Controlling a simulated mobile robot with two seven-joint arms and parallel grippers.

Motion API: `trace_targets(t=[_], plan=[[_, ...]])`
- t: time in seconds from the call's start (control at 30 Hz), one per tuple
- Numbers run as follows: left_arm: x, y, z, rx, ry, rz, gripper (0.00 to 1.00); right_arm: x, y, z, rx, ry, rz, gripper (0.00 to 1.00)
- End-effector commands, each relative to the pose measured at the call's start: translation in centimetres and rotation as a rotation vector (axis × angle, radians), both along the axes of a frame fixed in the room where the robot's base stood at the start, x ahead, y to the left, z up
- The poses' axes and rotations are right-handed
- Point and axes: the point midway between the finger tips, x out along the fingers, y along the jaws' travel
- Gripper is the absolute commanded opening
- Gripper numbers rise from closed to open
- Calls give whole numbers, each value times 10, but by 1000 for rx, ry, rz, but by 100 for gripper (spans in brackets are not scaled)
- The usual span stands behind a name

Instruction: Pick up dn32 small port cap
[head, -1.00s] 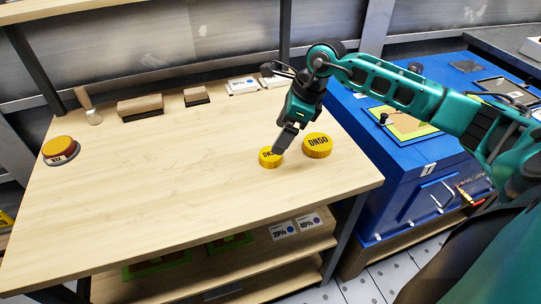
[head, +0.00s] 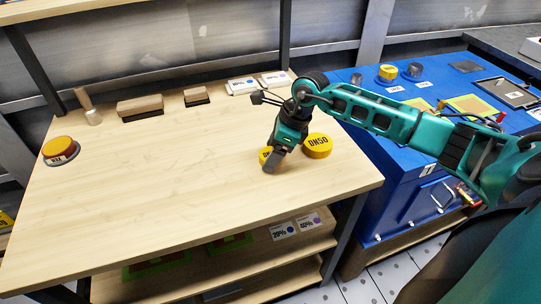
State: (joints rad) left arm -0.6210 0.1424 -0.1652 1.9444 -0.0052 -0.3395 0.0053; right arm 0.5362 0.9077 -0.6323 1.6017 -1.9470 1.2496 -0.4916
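The small yellow port cap (head: 264,154), lettered "DN...", lies on the wooden table near its right side. My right gripper (head: 271,166) points down over it and hides most of it. I cannot tell whether the fingers are around the cap or only in front of it, nor whether they are open. A larger yellow cap marked DN50 (head: 318,146) lies just to the right, close to my gripper. My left gripper is not in view.
The wooden table (head: 160,195) is clear in the middle. A blue bench (head: 385,150) with a yellow-topped part (head: 387,73) stands right.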

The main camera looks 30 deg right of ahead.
Motion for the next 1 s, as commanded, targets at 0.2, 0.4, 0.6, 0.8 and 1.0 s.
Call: trace_targets(t=[0.2, 0.4, 0.6, 0.8, 1.0], plan=[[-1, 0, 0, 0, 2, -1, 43, 0, 0, 0, 0, 0, 0, 55], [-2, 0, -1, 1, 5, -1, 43, 0, 0, 0, 0, 0, 0, 36], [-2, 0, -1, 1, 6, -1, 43, 0, 0, 0, 0, 0, 0, 31], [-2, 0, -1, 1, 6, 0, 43, 0, 0, 5, 0, -2, 1, 31], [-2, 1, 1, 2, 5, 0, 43, 1, 0, 29, -1, -4, 1, 31]])
